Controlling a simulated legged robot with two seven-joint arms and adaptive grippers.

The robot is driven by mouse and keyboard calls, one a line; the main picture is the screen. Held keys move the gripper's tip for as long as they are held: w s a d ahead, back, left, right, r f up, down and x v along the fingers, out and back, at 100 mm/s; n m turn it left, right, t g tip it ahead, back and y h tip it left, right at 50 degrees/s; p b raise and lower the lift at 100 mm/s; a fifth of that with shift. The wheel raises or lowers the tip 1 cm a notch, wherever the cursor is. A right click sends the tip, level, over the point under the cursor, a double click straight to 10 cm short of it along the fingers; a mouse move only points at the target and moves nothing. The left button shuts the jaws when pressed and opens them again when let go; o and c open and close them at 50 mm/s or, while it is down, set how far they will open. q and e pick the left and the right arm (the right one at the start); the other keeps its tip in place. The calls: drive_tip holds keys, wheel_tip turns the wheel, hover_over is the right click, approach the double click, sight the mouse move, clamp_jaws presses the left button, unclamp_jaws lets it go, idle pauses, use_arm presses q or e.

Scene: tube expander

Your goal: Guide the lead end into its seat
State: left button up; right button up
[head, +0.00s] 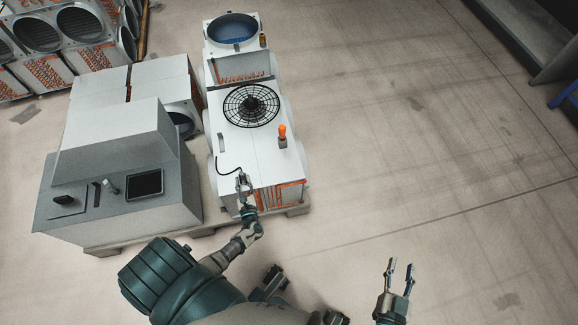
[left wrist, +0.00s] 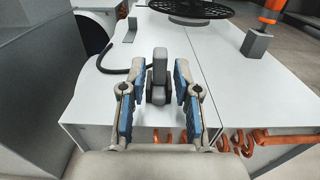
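The black lead (left wrist: 115,70) curves over the white machine top (head: 238,148) from a small hole at the left. Its far part runs behind my left fingertip toward an upright grey block (left wrist: 160,68), which looks like its end piece; the join is hidden. My left gripper (head: 243,180) is at the machine's near edge. In the left wrist view my left gripper (left wrist: 160,85) has its blue-padded fingers on both sides of the grey block, apart, with narrow gaps showing. The seat cannot be made out clearly. My right gripper (head: 400,273) is open and empty over the floor.
A round black fan grille (head: 251,105) and an orange-topped grey post (head: 282,135) stand on the machine top. Orange coils (left wrist: 270,137) show on its near face. A grey control console (head: 125,185) stands to the left. The floor at the right is clear.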

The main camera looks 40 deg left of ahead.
use_arm(q)
drive_tip(key=o, duration=0.6)
drive_tip(key=o, duration=0.4)
drive_tip(key=shift+c, duration=0.2)
drive_tip(key=shift+o, duration=0.3)
drive_tip(key=o, duration=0.3)
